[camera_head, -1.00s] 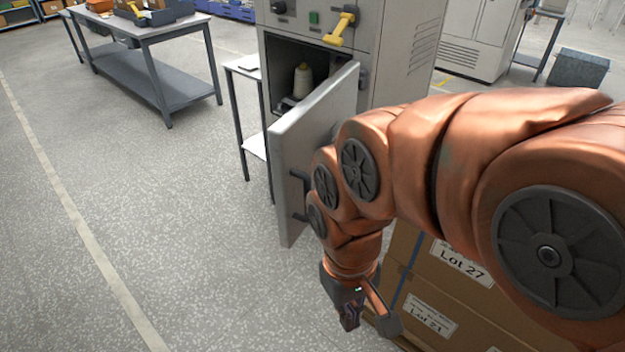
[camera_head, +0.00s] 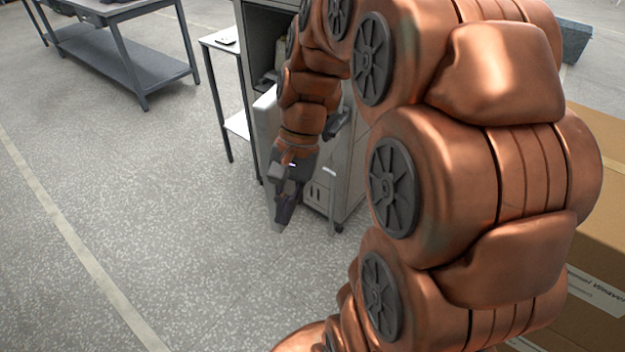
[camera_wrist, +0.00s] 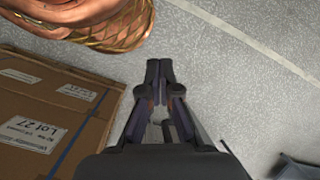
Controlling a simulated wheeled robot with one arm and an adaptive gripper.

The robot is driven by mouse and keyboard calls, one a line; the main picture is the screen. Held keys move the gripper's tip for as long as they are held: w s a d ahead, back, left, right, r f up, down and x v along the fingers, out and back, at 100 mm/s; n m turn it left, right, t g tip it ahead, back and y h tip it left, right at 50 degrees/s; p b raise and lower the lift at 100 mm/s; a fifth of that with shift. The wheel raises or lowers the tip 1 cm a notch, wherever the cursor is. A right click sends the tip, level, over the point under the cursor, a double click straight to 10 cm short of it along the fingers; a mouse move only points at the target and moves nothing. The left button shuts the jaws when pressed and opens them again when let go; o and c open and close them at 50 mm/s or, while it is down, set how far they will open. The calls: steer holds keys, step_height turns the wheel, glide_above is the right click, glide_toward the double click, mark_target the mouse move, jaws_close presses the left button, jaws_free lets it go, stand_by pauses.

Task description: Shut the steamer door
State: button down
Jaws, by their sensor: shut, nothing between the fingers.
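The steamer (camera_head: 268,32) is the grey cabinet at the top middle of the head view, with its dark interior partly showing. Its light grey door (camera_head: 264,112) stands open, and my arm hides most of it. I cannot see its handle clearly. My gripper (camera_head: 282,220) points down in front of the door in the head view; I cannot tell whether it touches the door. In the wrist view my gripper (camera_wrist: 160,70) is shut and empty, with its fingertips together over bare floor.
Cardboard boxes (camera_wrist: 52,120) stand at the left in the wrist view and at the right edge of the head view (camera_head: 600,180). A small side table (camera_head: 222,40) stands left of the steamer. A workbench (camera_head: 120,55) is farther left. The floor at left is clear.

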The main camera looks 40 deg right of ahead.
steer(key=w+d+f+m+t+y+b, duration=0.25)
steer(key=d+m, duration=0.45)
steer(key=d, duration=0.6)
steer(key=w+d+f+m+t+y+b, duration=0.1)
steer(key=w+d+m+t, duration=0.25)
steer(key=d+m, duration=0.6)
steer(key=w+a+f+n+p, duration=0.1)
steer(key=w+a+f+n, duration=0.2)
steer(key=w+a+f, duration=0.2)
steer(key=shift+a+f, duration=0.9)
steer(key=shift+w+p, duration=0.1)
steer(key=shift+p, duration=0.25)
